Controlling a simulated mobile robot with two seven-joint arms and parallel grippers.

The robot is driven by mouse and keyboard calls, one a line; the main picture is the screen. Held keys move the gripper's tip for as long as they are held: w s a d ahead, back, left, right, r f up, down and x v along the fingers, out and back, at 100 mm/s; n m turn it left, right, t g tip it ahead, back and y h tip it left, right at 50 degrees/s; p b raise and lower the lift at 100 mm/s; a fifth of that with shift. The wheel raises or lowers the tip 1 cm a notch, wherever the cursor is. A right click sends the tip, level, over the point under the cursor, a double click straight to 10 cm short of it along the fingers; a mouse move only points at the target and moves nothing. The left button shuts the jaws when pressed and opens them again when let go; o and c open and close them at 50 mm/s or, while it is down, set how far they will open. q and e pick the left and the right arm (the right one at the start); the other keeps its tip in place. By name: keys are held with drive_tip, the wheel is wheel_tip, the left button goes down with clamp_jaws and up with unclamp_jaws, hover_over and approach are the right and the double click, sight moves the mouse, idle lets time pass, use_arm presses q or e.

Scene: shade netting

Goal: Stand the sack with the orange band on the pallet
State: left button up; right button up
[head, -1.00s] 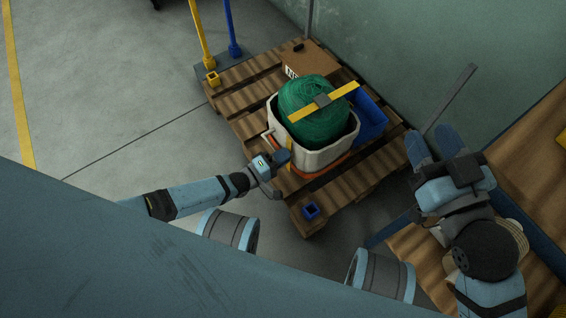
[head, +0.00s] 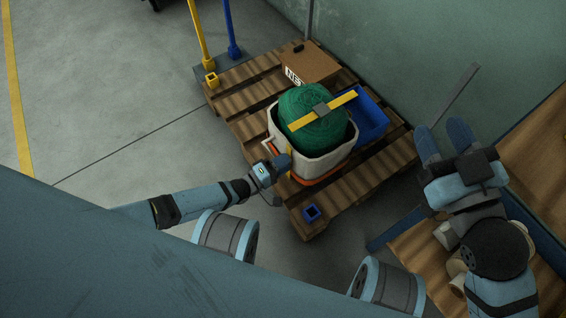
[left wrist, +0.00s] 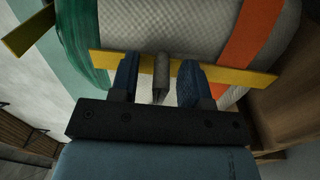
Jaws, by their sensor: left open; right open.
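The sack with the orange band (head: 320,166) is white, with the orange band low down and green netting bulging from its top. It looks upright on the wooden pallet (head: 345,195). A yellow bar (head: 338,102) with a grey block lies across the netting. My left gripper (head: 280,168) is at the sack's near left side. In the left wrist view its open fingers (left wrist: 160,88) straddle a grey handle (left wrist: 161,72) in front of a yellow strip (left wrist: 232,75) across the sack's side. My right gripper (head: 443,143) is open and empty, right of the pallet.
A cardboard box (head: 312,66) and a blue bin (head: 371,118) stand close behind and right of the sack. A blue square socket (head: 311,213) is at the pallet's near corner. Yellow and blue posts (head: 201,40) rise at its far left. A wall borders the back right; floor at left is clear.

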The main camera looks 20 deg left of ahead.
use_arm(q)
drive_tip(key=shift+s+a+r, duration=0.1)
drive_tip(key=shift+a, duration=0.05)
drive_tip(key=p+v, duration=0.2)
drive_tip(key=v, duration=0.5)
drive_tip(key=shift+p, duration=0.3)
use_arm(e)
drive_tip(key=shift+s+a+f+m+g+h, duration=0.1)
drive_tip(key=shift+s+a+m+g+h, duration=0.15)
drive_tip(key=shift+m, duration=0.25)
drive_tip(key=shift+s+a+m+g+h, duration=0.15)
drive_tip(key=shift+s+m, duration=0.1)
drive_tip(key=shift+m, duration=0.25)
use_arm(q)
drive_tip(key=shift+s, duration=0.15)
